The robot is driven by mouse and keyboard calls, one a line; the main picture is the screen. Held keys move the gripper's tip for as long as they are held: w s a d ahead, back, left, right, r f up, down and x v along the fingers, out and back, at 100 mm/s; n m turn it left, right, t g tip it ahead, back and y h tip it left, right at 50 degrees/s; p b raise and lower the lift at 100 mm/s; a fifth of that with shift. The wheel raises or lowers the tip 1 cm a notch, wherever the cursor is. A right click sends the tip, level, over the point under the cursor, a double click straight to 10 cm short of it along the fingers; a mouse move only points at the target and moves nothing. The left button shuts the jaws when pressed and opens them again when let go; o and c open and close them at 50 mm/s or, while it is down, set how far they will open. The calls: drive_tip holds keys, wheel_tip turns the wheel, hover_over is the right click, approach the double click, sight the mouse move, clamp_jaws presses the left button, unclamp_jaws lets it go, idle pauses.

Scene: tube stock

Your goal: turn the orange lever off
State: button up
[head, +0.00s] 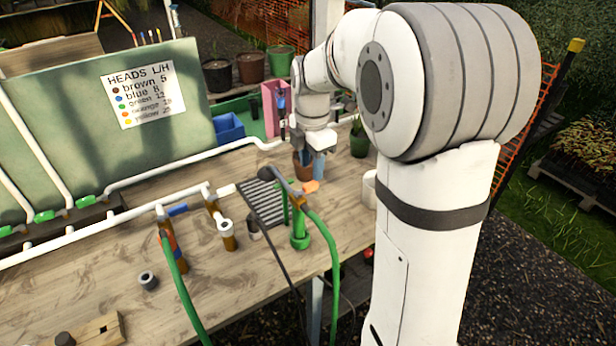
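A small orange piece (310,187), which looks like the lever, shows on the right part of the workbench. It sits at the end of a dark grey bar, above a green upright fitting (300,238). Its exact angle is too small to tell.
White pipes (100,227) run across the wooden bench (215,290). A dark slotted grate (262,203) lies beside the green fitting. Green hoses (328,260) hang over the front edge. A green board with a sign (141,93) stands behind. The front middle of the bench is mostly clear.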

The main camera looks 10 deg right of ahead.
sight(311, 184)
wheel_tip(311, 184, down, 5)
drive_tip(key=shift+f, duration=0.1)
idle(0.3)
clamp_jaws()
drive_tip(key=shift+a, duration=0.2)
drive_tip(key=shift+d, duration=0.15)
